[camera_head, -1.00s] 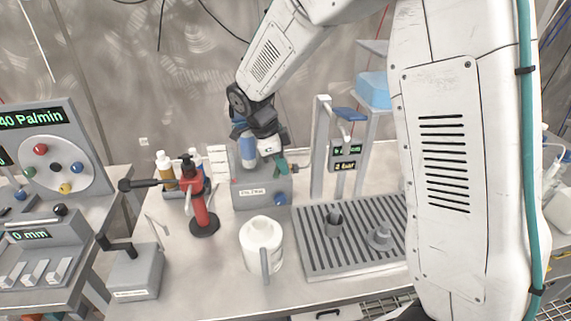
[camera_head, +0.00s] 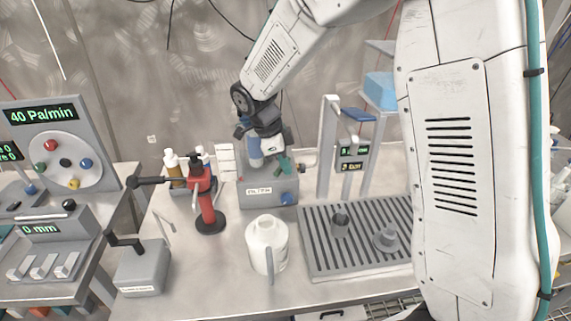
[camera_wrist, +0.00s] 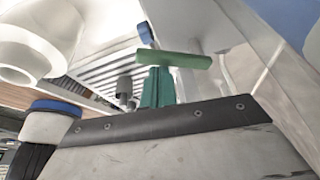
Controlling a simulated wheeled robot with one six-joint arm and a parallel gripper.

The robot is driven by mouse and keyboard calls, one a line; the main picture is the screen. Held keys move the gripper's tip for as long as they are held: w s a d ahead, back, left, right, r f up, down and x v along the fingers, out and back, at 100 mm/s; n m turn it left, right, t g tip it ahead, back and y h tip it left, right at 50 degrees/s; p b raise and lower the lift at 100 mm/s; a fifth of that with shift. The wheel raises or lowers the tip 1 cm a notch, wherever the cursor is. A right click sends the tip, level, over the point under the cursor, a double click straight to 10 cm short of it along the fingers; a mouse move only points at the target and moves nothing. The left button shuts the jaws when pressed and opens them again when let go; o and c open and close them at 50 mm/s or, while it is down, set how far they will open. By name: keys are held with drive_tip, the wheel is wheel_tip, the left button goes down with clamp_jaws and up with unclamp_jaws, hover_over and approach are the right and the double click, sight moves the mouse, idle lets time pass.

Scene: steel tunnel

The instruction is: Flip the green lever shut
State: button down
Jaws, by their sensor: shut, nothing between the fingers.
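The green lever (camera_wrist: 172,60) shows in the wrist view as a light green bar lying crosswise just beyond my fingertips. My gripper (camera_wrist: 158,84) has darker green fingers, shut together and empty, pointing at the bar. They overlap it in the picture; I cannot tell whether they touch. In the head view my gripper (camera_head: 284,166) is low over the right part of a grey box (camera_head: 256,204) with a label and a blue knob. There the lever cannot be told apart from the green fingers.
A white jug (camera_head: 266,240) stands in front of the box, and a red stand (camera_head: 207,205) is to its left. A slatted grey tray (camera_head: 330,267) with cups lies at right. A tall grey frame with a small display (camera_head: 354,158) rises close to the right of my gripper.

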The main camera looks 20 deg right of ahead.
wheel_tip(320, 180, up, 10)
drive_tip(key=shift+s+d+f, duration=0.2)
drive_tip(key=shift+d+f, duration=0.05)
idle(0.5)
